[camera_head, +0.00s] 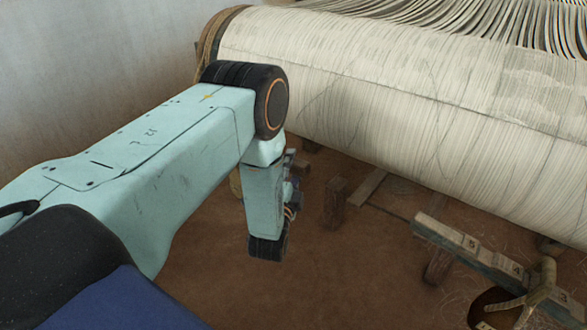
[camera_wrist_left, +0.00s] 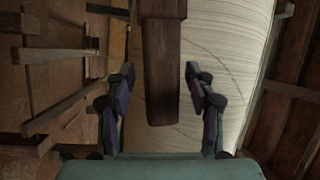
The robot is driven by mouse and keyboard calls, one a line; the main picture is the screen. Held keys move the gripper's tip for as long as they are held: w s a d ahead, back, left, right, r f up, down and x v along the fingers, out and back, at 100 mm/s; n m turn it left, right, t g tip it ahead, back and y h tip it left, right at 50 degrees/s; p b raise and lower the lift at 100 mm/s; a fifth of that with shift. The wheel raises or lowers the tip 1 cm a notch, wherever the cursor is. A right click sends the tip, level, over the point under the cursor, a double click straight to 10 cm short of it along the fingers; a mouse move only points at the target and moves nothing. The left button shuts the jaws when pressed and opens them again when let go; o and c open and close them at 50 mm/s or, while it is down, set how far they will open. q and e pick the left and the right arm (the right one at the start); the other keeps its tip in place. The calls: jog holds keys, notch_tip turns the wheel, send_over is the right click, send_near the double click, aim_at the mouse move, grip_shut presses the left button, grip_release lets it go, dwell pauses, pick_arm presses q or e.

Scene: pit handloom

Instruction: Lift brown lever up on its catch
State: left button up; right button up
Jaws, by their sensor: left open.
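In the left wrist view a dark brown wooden bar, which looks like the brown lever (camera_wrist_left: 162,98), comes down from the top edge and ends between my fingers. My left gripper (camera_wrist_left: 160,71) is open, one finger on each side of the bar, with a visible gap on both sides. Whether the bar lies level with the fingertips or beyond them I cannot tell. In the head view my left arm reaches in from the left and bends down; its gripper is mostly hidden behind the wrist. I cannot make out the lever or its catch there. My right gripper is not in view.
A large roll of pale warp threads (camera_head: 400,95) spans the upper right. Below it are a short wooden post (camera_head: 337,202) and a numbered wooden beam (camera_head: 470,246). A dark round vessel (camera_head: 492,308) stands at lower right. Brown floor (camera_head: 340,285) is open in the middle.

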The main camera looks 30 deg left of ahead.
pick_arm(q)
jog(key=shift+w+a, duration=0.25)
jog(key=shift+w, duration=0.15)
jog(key=shift+r, duration=0.1)
jog(key=shift+d, duration=0.1)
jog(key=shift+c, duration=0.2)
grip_shut()
